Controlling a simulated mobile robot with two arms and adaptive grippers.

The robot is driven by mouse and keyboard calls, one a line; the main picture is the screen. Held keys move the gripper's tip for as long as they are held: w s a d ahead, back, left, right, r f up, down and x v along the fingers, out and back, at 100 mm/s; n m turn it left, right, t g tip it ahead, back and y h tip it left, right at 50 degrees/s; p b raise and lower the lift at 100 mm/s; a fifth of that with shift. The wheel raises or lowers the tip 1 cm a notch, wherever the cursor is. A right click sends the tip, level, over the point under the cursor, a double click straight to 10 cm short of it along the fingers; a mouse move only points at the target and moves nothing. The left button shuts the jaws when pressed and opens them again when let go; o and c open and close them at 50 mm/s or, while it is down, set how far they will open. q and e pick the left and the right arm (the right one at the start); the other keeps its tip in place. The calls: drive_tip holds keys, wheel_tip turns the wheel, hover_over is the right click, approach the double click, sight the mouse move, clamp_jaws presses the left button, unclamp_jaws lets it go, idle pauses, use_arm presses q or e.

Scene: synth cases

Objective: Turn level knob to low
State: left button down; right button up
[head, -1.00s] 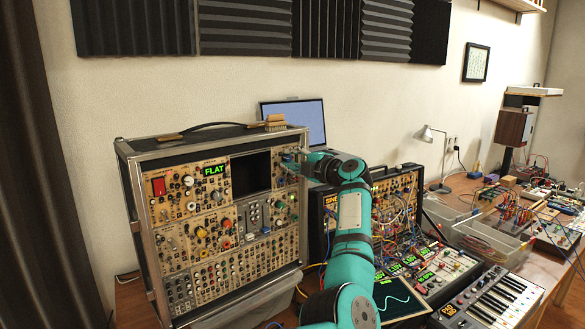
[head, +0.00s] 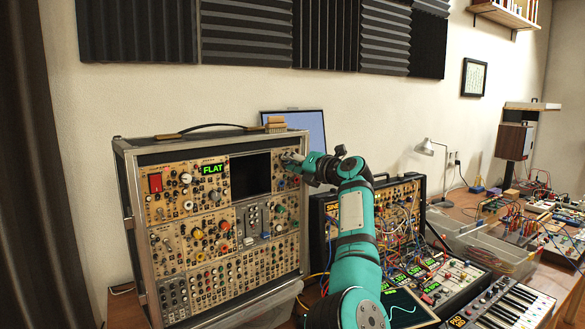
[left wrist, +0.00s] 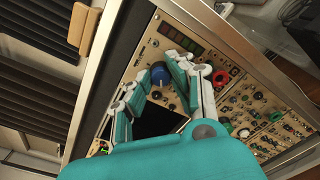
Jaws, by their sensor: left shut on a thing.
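The synth case (head: 218,245) stands upright with a tan panel full of knobs, jacks and switches. My left gripper (head: 288,157) is at the panel's upper right, just right of the dark screen (head: 250,174). In the left wrist view its fingers (left wrist: 156,76) are shut around a blue knob (left wrist: 158,73), one on each side. The knob's labels and pointer are too small to read. In the head view the gripper hides the knob. A green display (head: 213,169) on the panel reads "FLAT". My right gripper is not in view.
A second synth case with patch cables (head: 400,210) stands to the right, behind my left arm. A small keyboard (head: 500,303) lies at the lower right. A laptop (head: 303,125) is behind the first case. Clear bins (head: 480,245) stand on the bench farther right.

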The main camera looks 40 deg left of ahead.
use_arm(q)
drive_tip(key=shift+f+n+b, duration=0.25)
drive_tip(key=shift+n+b, duration=0.1)
drive_tip(key=shift+n, duration=0.65)
drive_tip(key=c, duration=1.2)
unclamp_jaws()
drive_tip(key=shift+c, duration=0.2)
drive_tip(key=shift+o, duration=0.3)
drive_tip(key=shift+r, duration=0.15)
drive_tip(key=shift+d, duration=0.1)
drive_tip(key=s+d, duration=0.2)
drive_tip(key=d, duration=0.9)
drive_tip(key=shift+d, duration=0.35)
drive_tip(key=shift+r, duration=0.15)
